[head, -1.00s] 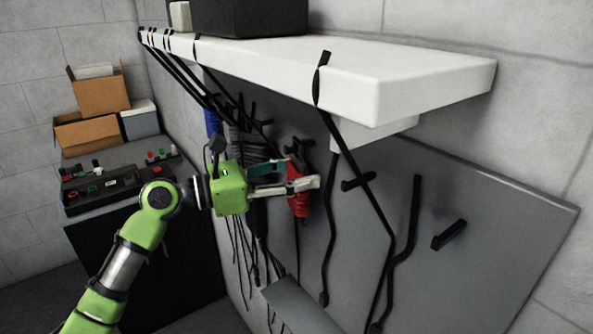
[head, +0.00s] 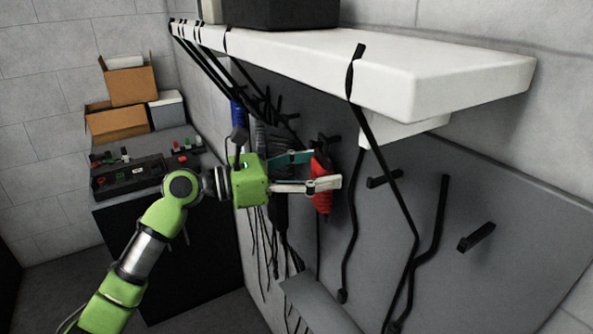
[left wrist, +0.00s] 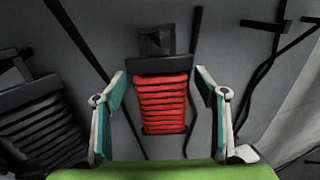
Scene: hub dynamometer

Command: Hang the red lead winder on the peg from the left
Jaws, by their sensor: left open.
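The red lead winder (head: 321,186) hangs against the grey wall panel below the white shelf. In the left wrist view the winder (left wrist: 165,104) shows red lead wound in rows under a black top bar and a square black handle loop. My left gripper (head: 326,171) is open, with its fingers on either side of the winder. In the left wrist view the open fingers (left wrist: 160,100) stand apart from the winder with gaps on both sides. Two bare black pegs (head: 384,179) (head: 477,237) stick out of the panel to the right. My right gripper is not in view.
A white shelf (head: 450,72) juts out above, with black cables strapped over it and hanging in front of the panel (head: 520,225). A dark winder (left wrist: 42,125) hangs left of the red one. A black bench with boxes (head: 130,85) stands at left.

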